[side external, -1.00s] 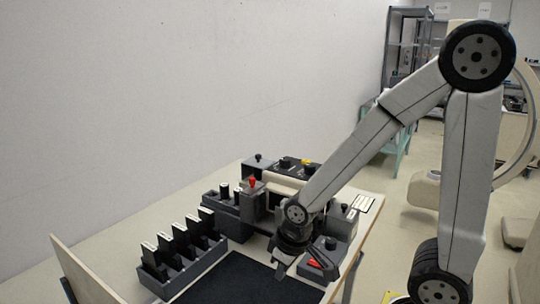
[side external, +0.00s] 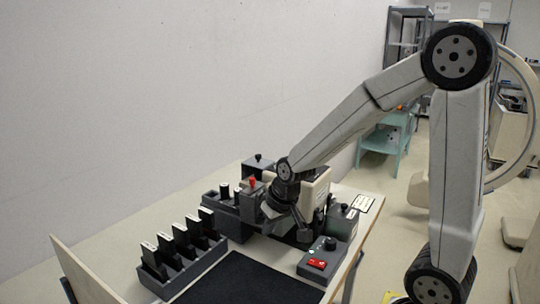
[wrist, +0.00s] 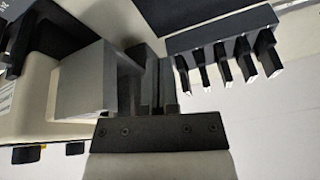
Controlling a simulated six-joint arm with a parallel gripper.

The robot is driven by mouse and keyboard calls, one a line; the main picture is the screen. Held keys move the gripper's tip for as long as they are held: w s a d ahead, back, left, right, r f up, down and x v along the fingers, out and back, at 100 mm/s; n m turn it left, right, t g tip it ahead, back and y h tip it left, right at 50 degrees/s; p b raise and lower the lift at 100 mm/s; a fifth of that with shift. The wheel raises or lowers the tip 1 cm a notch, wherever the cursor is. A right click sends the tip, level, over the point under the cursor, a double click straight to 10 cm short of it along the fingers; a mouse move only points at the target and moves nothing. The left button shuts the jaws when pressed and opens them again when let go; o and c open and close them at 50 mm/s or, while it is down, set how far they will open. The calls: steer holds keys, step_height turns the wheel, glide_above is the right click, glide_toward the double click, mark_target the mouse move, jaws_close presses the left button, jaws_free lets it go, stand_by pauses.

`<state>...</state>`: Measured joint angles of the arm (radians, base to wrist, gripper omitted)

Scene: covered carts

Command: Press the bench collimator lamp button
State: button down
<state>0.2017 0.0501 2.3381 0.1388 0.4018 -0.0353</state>
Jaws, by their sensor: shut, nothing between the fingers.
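My gripper (side external: 303,232) is shut and empty. It points down in front of the beige machine head (side external: 316,190), above the back part of the bench gear. In the wrist view my gripper (wrist: 157,85) shows its fingers together beside a large grey block (wrist: 85,85). I cannot tell which control is the collimator lamp button; my arm and gripper hide part of the machine. A grey control box (side external: 338,262) right of the gripper carries a red rocker switch (side external: 317,264) and a black knob (side external: 330,243).
A rack of upright black cassettes (side external: 180,250) stands at the left; it also shows in the wrist view (wrist: 225,50). A red-topped post (side external: 252,182) stands close left of my gripper. The black mat (side external: 245,283) in front is clear.

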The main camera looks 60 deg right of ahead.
steer(key=w+d+r+m, duration=0.2)
steer(key=d+r, duration=0.1)
steer(key=d, duration=0.2)
steer(key=w+d+r+m+t, duration=0.1)
steer(key=w+d+r, duration=0.1)
steer(key=d, duration=0.3)
steer(key=w+d+r+m+t+h, duration=0.1)
steer(key=w+d+r+m, duration=0.1)
steer(key=d, duration=0.3)
steer(key=shift+w+r+m, duration=0.1)
steer(key=shift+r+m, duration=0.2)
steer(key=shift+r, duration=0.5)
steer(key=d+r+m+t+h, duration=0.1)
steer(key=d+r+m, duration=0.1)
steer(key=d+r, duration=0.2)
steer(key=s+d+r+m+t+h, duration=0.1)
steer(key=d+r+m, duration=0.2)
steer(key=d, duration=0.7)
steer(key=shift+s+d+r+h, duration=0.2)
steer(key=shift+r+h, duration=0.1)
steer(key=shift+r, duration=0.6)
steer(key=shift+f, duration=0.15)
steer(key=shift+f, duration=4.3)
steer(key=shift+f, duration=0.8)
steer(key=shift+r, duration=0.8)
